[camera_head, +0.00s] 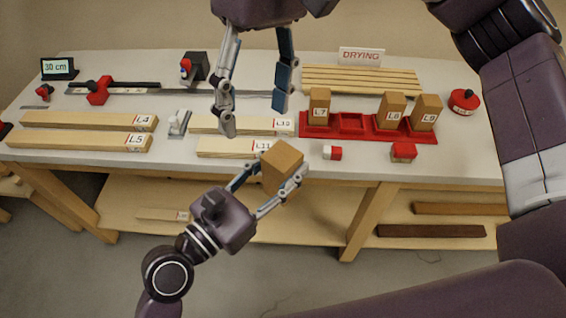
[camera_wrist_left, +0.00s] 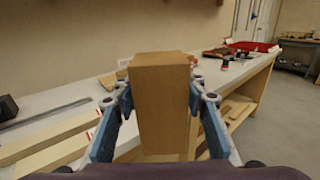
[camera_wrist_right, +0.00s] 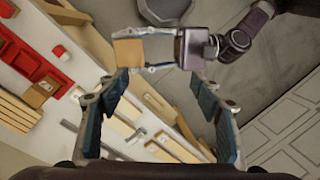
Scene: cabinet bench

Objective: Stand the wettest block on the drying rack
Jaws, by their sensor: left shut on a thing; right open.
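My left gripper (camera_head: 281,184) is shut on a plain brown wooden block (camera_head: 283,160), held in front of the bench edge. No label shows on its visible faces. The block fills the middle of the left wrist view (camera_wrist_left: 161,105) and also shows in the right wrist view (camera_wrist_right: 129,52). My right gripper (camera_head: 254,110) is open and empty above the bench, behind the held block. Blocks L7 (camera_head: 319,106), L8 (camera_head: 391,110) and L9 (camera_head: 426,112) stand in the red tray (camera_head: 348,133), which has an empty slot beside L7. The slatted drying rack (camera_head: 360,79) is bare, with a DRYING sign (camera_head: 361,57) behind it.
Boards L4 (camera_head: 80,121) and L5 (camera_head: 70,140) lie at the left; L12 (camera_head: 240,125) and L11 (camera_head: 225,147) lie mid-bench. A small red-white block (camera_head: 332,153) and a red box (camera_head: 403,153) sit before the tray. A round red item (camera_head: 464,101) stands right of the rack.

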